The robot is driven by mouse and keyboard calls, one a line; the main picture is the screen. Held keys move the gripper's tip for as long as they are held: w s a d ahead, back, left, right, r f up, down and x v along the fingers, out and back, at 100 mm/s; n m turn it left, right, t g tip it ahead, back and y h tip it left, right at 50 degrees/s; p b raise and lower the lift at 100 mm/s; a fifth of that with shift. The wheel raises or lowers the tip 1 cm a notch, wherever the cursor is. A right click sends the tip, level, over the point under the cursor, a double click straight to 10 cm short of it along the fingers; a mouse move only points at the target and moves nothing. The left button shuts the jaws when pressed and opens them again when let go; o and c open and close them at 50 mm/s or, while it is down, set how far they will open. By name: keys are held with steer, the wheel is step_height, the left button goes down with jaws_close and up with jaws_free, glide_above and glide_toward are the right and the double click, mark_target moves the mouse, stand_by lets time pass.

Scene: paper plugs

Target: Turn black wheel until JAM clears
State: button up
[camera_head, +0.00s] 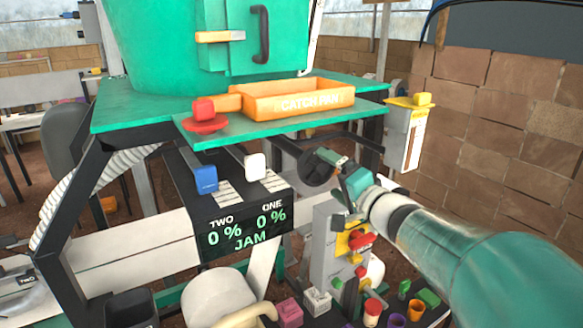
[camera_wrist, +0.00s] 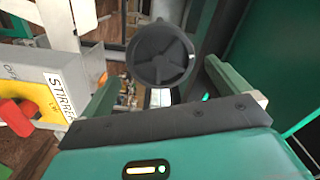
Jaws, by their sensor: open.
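The black wheel (camera_head: 318,168) is mounted on the machine below the green shelf, partly hidden behind my gripper in the head view. In the wrist view the black wheel (camera_wrist: 161,54) faces me, with spokes and a round rim. My gripper (camera_wrist: 172,85) is open, its two green fingers spread either side of the wheel's lower part in the picture. I cannot tell whether they touch the rim. In the head view my gripper (camera_head: 340,172) is close to the wheel's right side. The display (camera_head: 245,228) reads TWO 0 %, ONE 0 % and JAM.
A grey box with a red knob on yellow, marked STIRRER (camera_wrist: 45,95), stands close at the left of the wrist view. An orange catch pan (camera_head: 298,100) sits on the green shelf. Blue (camera_head: 204,179) and white (camera_head: 255,166) levers stand above the display. Small coloured items lie below.

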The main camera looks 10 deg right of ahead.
mark_target(320, 168)
stand_by(0.3)
steer(key=m, duration=0.5)
steer(key=shift+m, duration=0.4)
steer(key=m, duration=1.2)
steer(key=shift+a, duration=0.1)
steer(key=m, duration=0.6)
steer(key=shift+w, duration=0.1)
steer(key=shift+x, duration=2)
